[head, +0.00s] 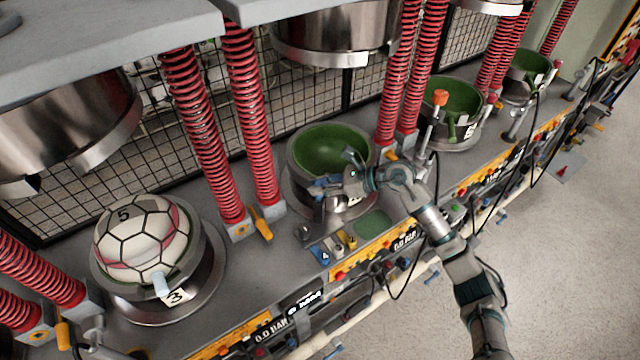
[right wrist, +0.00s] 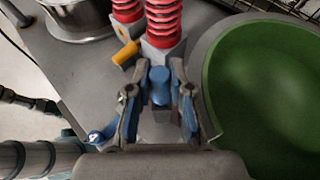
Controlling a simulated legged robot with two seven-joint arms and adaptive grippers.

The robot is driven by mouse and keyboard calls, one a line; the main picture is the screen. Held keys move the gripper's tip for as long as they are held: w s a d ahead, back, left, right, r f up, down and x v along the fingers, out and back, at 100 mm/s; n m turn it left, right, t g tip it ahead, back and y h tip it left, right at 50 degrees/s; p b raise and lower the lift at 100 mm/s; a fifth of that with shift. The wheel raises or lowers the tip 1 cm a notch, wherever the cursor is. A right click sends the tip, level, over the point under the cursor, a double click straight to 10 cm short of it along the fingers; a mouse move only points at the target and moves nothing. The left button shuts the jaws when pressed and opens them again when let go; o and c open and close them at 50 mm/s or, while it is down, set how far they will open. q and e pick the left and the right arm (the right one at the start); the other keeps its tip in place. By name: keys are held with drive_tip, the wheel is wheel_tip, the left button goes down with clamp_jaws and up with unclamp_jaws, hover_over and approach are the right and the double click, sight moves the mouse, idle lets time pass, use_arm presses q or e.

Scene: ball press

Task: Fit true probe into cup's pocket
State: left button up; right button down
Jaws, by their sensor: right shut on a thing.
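The cup with the green bowl (head: 322,147) stands at the middle of the bench; its green inside also shows at the right of the right wrist view (right wrist: 265,85). My right gripper (head: 326,186) is at the cup's front rim, shut on a blue probe (right wrist: 160,85). The probe is upright between the fingers in the right wrist view, just left of the cup's rim. The cup's pocket is hidden behind my gripper, so I cannot tell whether the probe touches it. Other small probes (head: 339,243), blue and yellow among them, stand in a rack below the cup. My left gripper is out of view.
A cup at the left holds a soccer ball (head: 140,238), with a pale blue piece by its label 3. Red springs (head: 250,120) rise on both sides of the middle cup, and a steel press head (head: 335,35) hangs above it. More green cups (head: 455,98) stand farther right.

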drive_tip(key=shift+f, duration=0.25)
drive_tip(key=shift+f, duration=0.15)
drive_tip(key=shift+f+b, duration=0.5)
drive_tip(key=shift+b, duration=0.15)
drive_tip(key=c, duration=1)
unclamp_jaws()
drive_tip(key=shift+d+r, duration=0.1)
drive_tip(key=v, duration=1.1)
drive_tip(key=shift+d, duration=0.35)
